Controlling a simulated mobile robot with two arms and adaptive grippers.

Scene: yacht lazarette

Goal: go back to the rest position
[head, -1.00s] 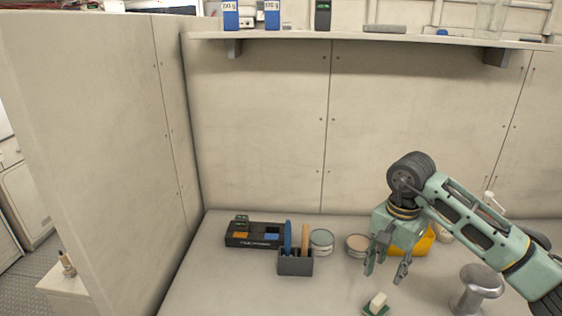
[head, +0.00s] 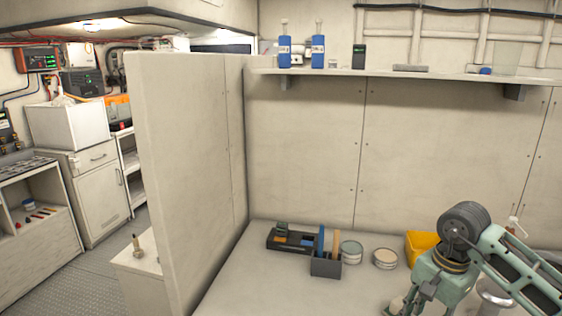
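My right arm comes in from the lower right over the counter (head: 250,285). Its gripper (head: 405,308) points down at the bottom edge of the head view; the fingertips are at or past the edge, so I cannot tell how far apart they are. My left gripper is not in view. A dark holder (head: 326,266) with a blue and an orange-brown upright piece stands on the counter, left of my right gripper. Two round tins, one greenish (head: 350,252) and one tan (head: 385,259), sit beside it.
A black tray (head: 288,241) lies at the back left of the counter. A yellow container (head: 420,246) is partly behind my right arm. A shelf (head: 420,74) with blue bottles (head: 318,50) runs above. A partition (head: 188,180) bounds the left; floor (head: 80,290) and cabinets lie beyond.

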